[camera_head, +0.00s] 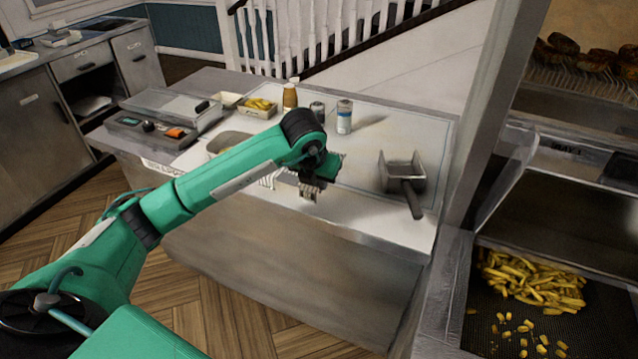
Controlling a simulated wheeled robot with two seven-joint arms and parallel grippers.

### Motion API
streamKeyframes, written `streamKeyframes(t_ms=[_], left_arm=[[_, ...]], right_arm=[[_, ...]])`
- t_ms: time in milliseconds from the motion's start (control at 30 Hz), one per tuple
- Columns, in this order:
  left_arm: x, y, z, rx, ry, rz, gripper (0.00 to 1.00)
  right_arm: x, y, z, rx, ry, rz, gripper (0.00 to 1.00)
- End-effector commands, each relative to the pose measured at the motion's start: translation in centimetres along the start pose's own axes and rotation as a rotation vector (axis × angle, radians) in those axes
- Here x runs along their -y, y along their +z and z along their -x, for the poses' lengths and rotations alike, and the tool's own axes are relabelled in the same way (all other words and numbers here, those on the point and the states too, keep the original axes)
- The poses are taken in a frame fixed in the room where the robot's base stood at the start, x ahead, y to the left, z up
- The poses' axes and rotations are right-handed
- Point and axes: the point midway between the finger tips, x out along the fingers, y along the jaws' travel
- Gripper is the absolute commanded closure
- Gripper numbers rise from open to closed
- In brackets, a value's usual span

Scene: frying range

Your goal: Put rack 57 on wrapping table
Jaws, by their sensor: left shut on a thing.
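The wrapping table (385,213) is the grey counter with a pale top in the middle of the head view. My left arm reaches over its front edge from the left. My left gripper (316,180) is at the table's front edge and is shut on a small slatted metal piece that looks like a rack (308,191). Pale wire-like bars also show just left of the gripper, partly behind my arm. The arm and gripper hide much of the held piece, and I cannot read a number on it. I cannot tell whether it touches the tabletop. My right gripper is not in view.
A metal scoop (403,172) lies on the table right of the gripper. A shaker (344,116), a sauce bottle (290,96) and a tray of fries (258,106) stand behind. A grey post borders the right side. Fries (530,278) lie in a bin at right.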

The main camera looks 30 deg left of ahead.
Motion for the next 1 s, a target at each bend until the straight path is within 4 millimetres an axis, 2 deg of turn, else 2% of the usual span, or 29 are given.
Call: streamKeyframes(t_ms=[100,300,333,400,433,767,867,1000], left_arm=[[0.0,-0.6,-1.3,0.0,0.0,0.0,1.0],[0.0,-0.6,-1.5,0.002,0.0,0.0,1.0],[0.0,-0.7,-1.6,0.0,-0.001,0.0,0.85],[0.0,-0.7,-1.6,0.0,0.0,0.0,0.72],[0.0,-0.7,-1.6,0.0,0.0,0.0,0.69],[0.0,-0.6,-1.2,0.001,0.0,0.0,0.69],[0.0,-0.6,-0.2,0.002,-0.001,0.0,0.69],[0.0,-0.6,2.6,0.005,-0.001,-0.001,0.69]], right_arm=[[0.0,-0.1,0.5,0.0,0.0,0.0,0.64],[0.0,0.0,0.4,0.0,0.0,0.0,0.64],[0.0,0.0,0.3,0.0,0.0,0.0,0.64],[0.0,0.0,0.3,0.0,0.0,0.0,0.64],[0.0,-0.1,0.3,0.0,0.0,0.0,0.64],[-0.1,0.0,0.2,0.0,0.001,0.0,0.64],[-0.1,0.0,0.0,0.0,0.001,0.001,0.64],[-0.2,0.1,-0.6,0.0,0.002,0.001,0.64]])
